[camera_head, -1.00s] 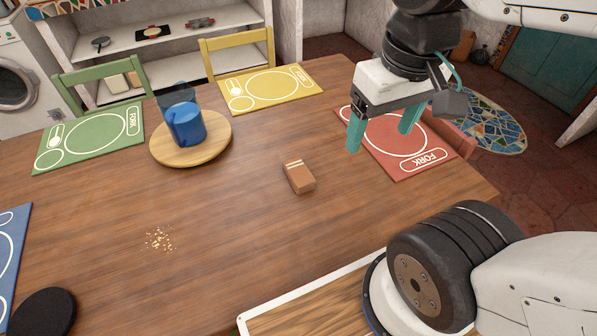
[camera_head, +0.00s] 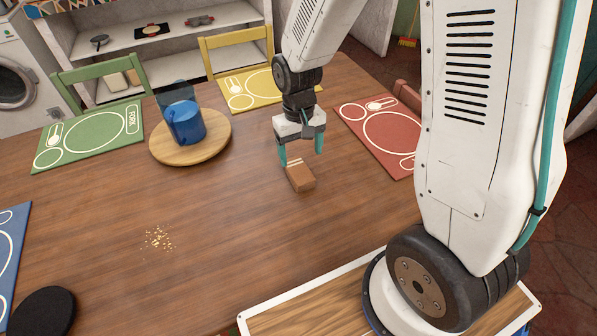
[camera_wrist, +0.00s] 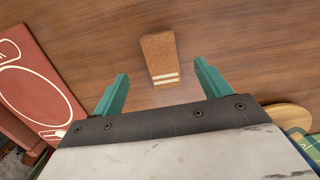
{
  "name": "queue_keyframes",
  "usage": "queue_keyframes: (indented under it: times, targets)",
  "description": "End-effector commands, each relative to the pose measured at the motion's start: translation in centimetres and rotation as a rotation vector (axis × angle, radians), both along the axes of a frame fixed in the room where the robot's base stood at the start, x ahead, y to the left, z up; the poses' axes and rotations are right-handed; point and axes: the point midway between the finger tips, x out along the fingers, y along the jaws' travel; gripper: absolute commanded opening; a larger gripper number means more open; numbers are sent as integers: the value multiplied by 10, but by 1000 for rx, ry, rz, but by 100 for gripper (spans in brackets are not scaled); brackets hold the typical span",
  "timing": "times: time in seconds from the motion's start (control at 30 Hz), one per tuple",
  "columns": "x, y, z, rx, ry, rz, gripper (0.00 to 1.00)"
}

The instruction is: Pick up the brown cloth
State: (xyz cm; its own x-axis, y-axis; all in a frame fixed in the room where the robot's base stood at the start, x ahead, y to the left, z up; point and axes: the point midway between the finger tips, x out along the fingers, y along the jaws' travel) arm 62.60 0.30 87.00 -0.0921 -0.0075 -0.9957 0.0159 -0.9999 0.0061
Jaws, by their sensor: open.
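The brown cloth (camera_head: 301,178) is a small folded block with pale stripes at one end, lying on the wooden table. In the wrist view the cloth (camera_wrist: 158,60) lies ahead of the teal fingers, its striped end toward them. My gripper (camera_head: 301,158) is open, with its fingers pointing down above and just behind the striped end. In the wrist view my gripper (camera_wrist: 160,88) has nothing between its fingers, and the cloth lines up with the gap. I cannot tell exactly how high the fingertips are above the table.
A blue pitcher (camera_head: 186,124) stands on a round wooden board (camera_head: 165,155) to the left. Crumbs (camera_head: 158,239) lie front left. Green (camera_head: 90,145), yellow (camera_head: 238,101) and red (camera_head: 370,120) placemats line the edges. The table around the cloth is clear.

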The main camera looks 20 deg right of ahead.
Motion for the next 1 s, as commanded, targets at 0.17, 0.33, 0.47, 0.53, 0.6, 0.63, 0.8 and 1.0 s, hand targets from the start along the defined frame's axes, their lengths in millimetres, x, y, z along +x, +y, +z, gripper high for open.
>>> queue_keyframes:
  times: [0.17,0.33,0.47,0.53,0.6,0.63,0.8,1.0]
  targets:
    - [21,2,-2,7,-91,-12,76]
    - [21,1,-22,7,-90,-14,76]
    - [21,0,-38,6,-88,-14,76]
    - [21,0,-49,6,-87,-14,76]
    - [21,-1,-59,6,-88,-14,76]
    - [21,-1,-63,6,-88,-14,76]
    - [22,0,-74,6,-91,-13,76]
    - [22,0,-74,6,-92,-13,76]
